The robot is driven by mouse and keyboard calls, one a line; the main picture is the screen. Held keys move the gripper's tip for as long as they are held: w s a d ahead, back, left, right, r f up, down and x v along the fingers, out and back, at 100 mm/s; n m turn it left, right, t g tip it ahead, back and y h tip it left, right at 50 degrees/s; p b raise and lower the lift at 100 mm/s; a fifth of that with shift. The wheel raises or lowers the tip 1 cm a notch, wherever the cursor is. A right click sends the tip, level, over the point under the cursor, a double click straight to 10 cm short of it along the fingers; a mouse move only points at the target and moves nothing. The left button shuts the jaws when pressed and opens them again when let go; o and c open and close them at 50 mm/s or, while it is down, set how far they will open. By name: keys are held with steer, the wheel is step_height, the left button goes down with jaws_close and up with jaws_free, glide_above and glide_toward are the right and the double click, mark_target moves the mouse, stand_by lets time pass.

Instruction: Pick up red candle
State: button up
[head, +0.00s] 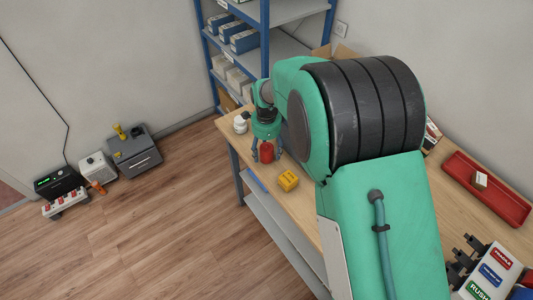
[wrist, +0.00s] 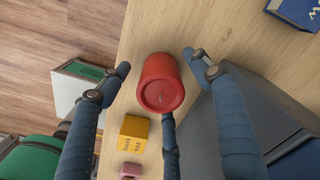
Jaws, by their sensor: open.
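The red candle (head: 267,152) stands on the wooden counter near its left edge in the head view. In the wrist view the red candle (wrist: 160,83) shows its round top with a small dark wick mark. My gripper (head: 266,155) is at the candle in the head view. In the wrist view my gripper (wrist: 155,65) is open, with one finger to the left and one to the right of the candle. Gaps show between these fingers and the candle. A third blue finger comes up from below, close to the candle's lower edge.
A yellow box (head: 288,180) stands near the candle; the wrist view shows it below left (wrist: 133,133), with a pink item (wrist: 131,170) beyond. A white container (head: 240,124) stands at the counter's far corner. A red tray (head: 487,189) lies at the right. Blue-framed shelves (head: 264,40) stand behind.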

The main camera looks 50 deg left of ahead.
mark_target(266, 147)
stand_by(0.3)
steer(key=c, duration=1.4)
steer(key=shift+o, duration=0.2)
steer(key=shift+r, duration=0.1)
steer(key=shift+r+p, duration=0.7)
steer(key=shift+r, duration=4.25)
